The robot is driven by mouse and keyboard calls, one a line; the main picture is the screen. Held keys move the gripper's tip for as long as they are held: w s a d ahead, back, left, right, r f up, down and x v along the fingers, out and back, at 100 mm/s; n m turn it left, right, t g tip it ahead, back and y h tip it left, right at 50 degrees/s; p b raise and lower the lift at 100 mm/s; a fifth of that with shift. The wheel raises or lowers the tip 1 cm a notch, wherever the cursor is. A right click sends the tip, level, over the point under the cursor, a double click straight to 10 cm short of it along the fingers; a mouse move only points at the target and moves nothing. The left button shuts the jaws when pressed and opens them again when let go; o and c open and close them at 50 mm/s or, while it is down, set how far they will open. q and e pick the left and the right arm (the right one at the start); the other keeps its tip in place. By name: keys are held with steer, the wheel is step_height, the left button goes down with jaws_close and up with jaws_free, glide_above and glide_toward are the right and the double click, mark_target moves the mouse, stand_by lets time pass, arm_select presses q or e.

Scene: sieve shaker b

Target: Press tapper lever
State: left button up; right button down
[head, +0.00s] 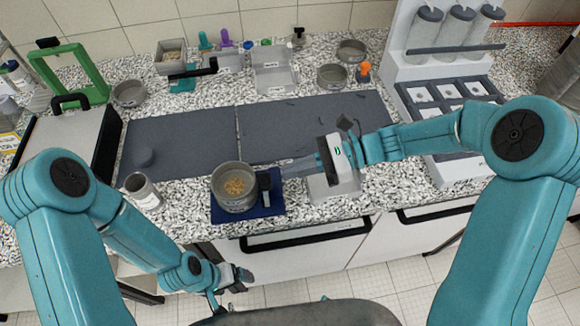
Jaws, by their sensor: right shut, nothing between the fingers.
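A round metal sieve (228,203) with yellowish grains in it sits on a dark blue base (275,208) near the counter's front edge. A black upright part (264,182), which looks like the tapper lever, stands on the base just right of the sieve. My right gripper (284,170) is shut and empty. It points left, its tips close to the black part's right side; I cannot tell whether they touch. My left gripper (242,277) hangs low in front of the counter, away from the sieve; its jaws are too small to judge.
A metal cup (143,190) stands left of the sieve. A pale tray (335,190) lies below my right gripper. Dark mats (185,140) behind are mostly clear. Bins and bowls line the back; a white dispenser (405,75) stands at right.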

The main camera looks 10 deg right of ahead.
steer(key=r+b+v, duration=0.1)
steer(key=b+v, duration=0.1)
steer(key=v, duration=0.7)
steer(key=shift+d+r, duration=0.2)
steer(key=shift+r, duration=0.15)
